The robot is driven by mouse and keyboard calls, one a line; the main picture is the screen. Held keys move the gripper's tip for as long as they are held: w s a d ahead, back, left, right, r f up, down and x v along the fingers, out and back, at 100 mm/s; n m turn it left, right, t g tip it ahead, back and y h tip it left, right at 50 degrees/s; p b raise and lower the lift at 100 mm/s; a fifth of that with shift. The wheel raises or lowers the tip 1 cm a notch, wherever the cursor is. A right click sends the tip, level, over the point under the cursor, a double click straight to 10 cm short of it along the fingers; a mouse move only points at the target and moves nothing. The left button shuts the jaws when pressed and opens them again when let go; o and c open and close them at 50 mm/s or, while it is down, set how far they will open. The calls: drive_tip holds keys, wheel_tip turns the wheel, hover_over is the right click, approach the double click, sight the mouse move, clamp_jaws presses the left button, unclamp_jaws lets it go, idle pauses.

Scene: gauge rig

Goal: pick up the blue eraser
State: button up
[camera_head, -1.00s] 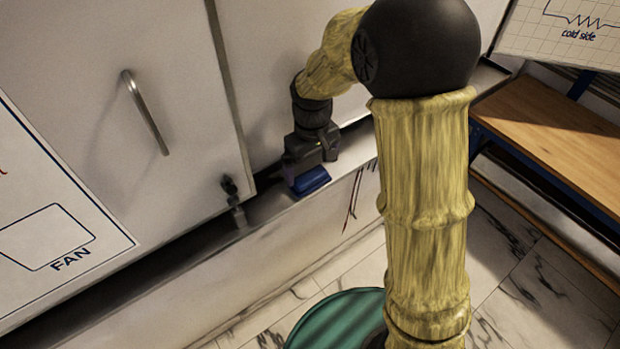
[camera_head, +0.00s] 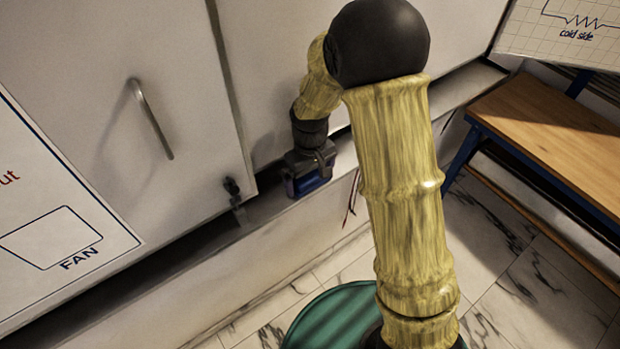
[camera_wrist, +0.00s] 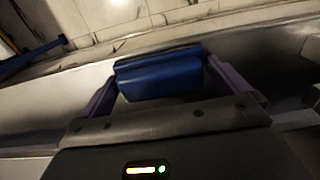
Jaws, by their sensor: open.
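The blue eraser (camera_wrist: 158,76) lies on the narrow ledge at the foot of the white panels. In the wrist view it sits between the two purple fingers of my gripper (camera_wrist: 158,84), one finger at each end. The fingers are open, and small gaps seem to show between them and the eraser. In the head view my gripper (camera_head: 309,180) is down at the ledge. The eraser (camera_head: 308,185) shows there only as a dark blue patch, mostly covered by the gripper.
The ledge (camera_head: 262,207) runs below white panels. A panel handle (camera_head: 152,118) and a small dark fitting (camera_head: 232,187) are to the left. A wooden bench (camera_head: 555,115) stands right, beneath a board marked "cold side" (camera_head: 565,30). Marble floor (camera_head: 545,270) lies open in front.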

sight(311, 175)
drive_tip(key=shift+c, duration=0.2)
drive_tip(key=c, duration=0.6)
wheel_tip(311, 175, up, 10)
drive_tip(key=shift+r+b, duration=0.1)
drive_tip(key=shift+b, duration=1.15)
drive_tip(key=shift+o, duration=0.8)
drive_tip(key=shift+c, duration=0.2)
drive_tip(key=shift+d, duration=0.1)
